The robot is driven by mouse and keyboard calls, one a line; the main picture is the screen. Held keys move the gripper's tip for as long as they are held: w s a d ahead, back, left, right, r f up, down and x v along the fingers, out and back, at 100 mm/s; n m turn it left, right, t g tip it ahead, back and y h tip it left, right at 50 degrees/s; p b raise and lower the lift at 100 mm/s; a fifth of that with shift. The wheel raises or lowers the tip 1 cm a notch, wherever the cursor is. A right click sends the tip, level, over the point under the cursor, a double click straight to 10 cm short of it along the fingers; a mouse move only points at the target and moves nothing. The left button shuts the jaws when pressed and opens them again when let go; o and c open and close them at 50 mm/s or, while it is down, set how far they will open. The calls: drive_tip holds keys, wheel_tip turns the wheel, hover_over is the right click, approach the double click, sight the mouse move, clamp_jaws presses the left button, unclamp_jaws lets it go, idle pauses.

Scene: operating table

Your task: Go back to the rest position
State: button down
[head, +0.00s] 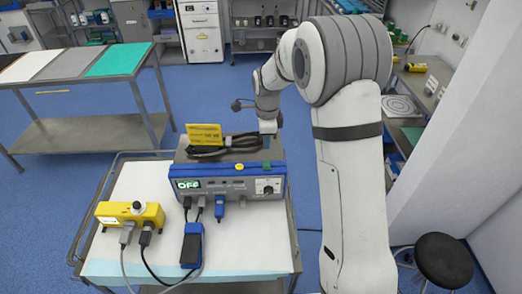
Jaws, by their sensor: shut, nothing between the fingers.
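My gripper (267,141) is at the end of my white arm, above the right rear part of the grey and blue device on the cart. It looks small and dark here, its fingers are together, and nothing shows between them. The device (227,187) has a lit green display reading "OFF" and a knob on its front. I cannot tell whether my gripper touches the device.
The cart (147,180) also carries a yellow box (130,215) with plugged cables and a blue pedal (192,246). A table (75,96) stands back left, a black stool (443,260) at lower right, and shelves along the right wall. Blue floor lies open between table and cart.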

drive_tip(key=s+d+r+n+t+b, duration=0.1)
drive_tip(key=s+d+r+n, duration=0.2)
drive_tip(key=s+r+n, duration=0.3)
drive_tip(key=s+d+r+n+t, duration=0.1)
drive_tip(key=s+d+r+n, duration=0.25)
drive_tip(key=s+r, duration=0.35)
drive_tip(key=s+d+n+t+b, duration=0.1)
drive_tip(key=s+d+n, duration=0.3)
drive_tip(key=s, duration=1.2)
drive_tip(key=shift+f+n, duration=0.4)
drive_tip(key=shift+n, duration=1.85)
